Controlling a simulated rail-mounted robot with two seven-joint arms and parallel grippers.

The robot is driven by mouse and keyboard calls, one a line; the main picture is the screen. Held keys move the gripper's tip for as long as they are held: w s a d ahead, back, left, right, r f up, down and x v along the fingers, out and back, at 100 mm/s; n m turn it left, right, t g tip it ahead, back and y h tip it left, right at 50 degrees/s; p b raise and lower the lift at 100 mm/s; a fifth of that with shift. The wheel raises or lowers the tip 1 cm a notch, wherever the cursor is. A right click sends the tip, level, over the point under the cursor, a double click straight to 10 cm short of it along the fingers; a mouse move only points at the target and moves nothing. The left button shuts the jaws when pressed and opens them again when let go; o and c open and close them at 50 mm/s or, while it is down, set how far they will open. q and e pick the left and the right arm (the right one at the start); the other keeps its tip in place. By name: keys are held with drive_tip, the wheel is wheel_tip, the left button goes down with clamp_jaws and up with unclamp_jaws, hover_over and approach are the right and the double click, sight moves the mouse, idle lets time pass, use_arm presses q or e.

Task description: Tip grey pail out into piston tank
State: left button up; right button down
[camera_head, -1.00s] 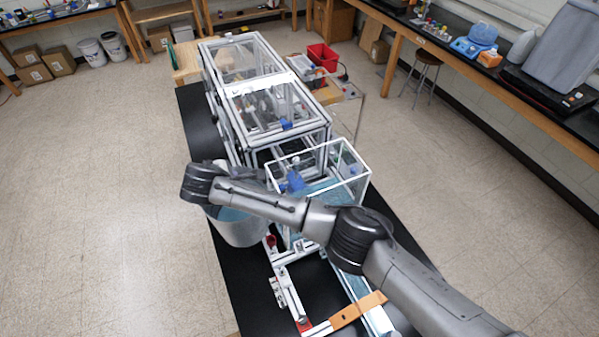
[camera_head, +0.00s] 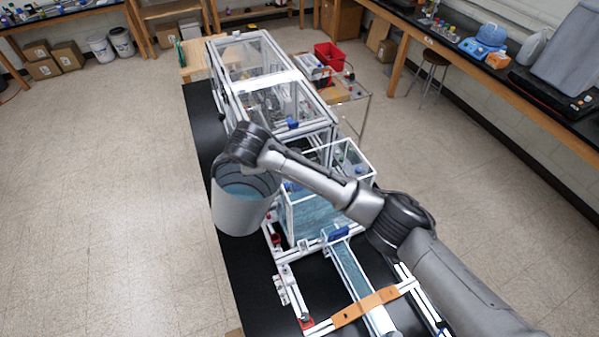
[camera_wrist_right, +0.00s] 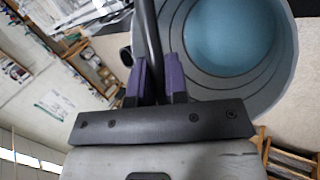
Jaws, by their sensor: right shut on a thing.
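The grey pail (camera_head: 238,213) hangs at the left side of the clear tank, slightly tilted, with blue liquid inside. My right gripper reaches over it from the right, its fingers hidden in the head view. In the right wrist view the gripper (camera_wrist_right: 158,82) is shut on a dark bar beside the pail (camera_wrist_right: 288,85), apparently its handle. Blue liquid (camera_wrist_right: 230,35) shows inside the pail. The piston tank (camera_head: 308,218) is a clear white-edged box holding blue liquid, just right of the pail and partly behind my arm. My left gripper is not in view.
A long aluminium extrusion frame (camera_head: 262,62) with clear panels stands on the black table (camera_head: 205,130) behind the tank. A narrow blue channel (camera_head: 350,275) and an orange crossbar (camera_head: 365,306) lie in front. Open floor (camera_head: 120,200) is on the left.

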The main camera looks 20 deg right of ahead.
drive_tip(key=shift+m+y, duration=0.3)
drive_tip(key=shift+y, duration=0.6)
drive_tip(key=d+r, duration=0.3)
drive_tip(key=shift+d+r, duration=0.1)
drive_tip(key=shift+d, duration=0.05)
drive_tip(key=d+y, duration=0.2)
drive_tip(key=d, duration=0.1)
drive_tip(key=shift+w+d+m, duration=0.15)
drive_tip(key=shift+d+m, duration=0.15)
drive_tip(key=d+y, duration=0.1)
drive_tip(key=d+f+m+t+y, duration=0.1)
drive_tip(key=d+m+y, duration=0.1)
drive_tip(key=y, duration=0.1)
drive_tip(key=shift+w+d+f+t, duration=0.15)
drive_tip(key=shift+d+f+t, duration=0.15)
drive_tip(key=shift+t, duration=0.1)
drive_tip(key=shift+m+t, duration=0.3)
drive_tip(key=shift+d, duration=0.25)
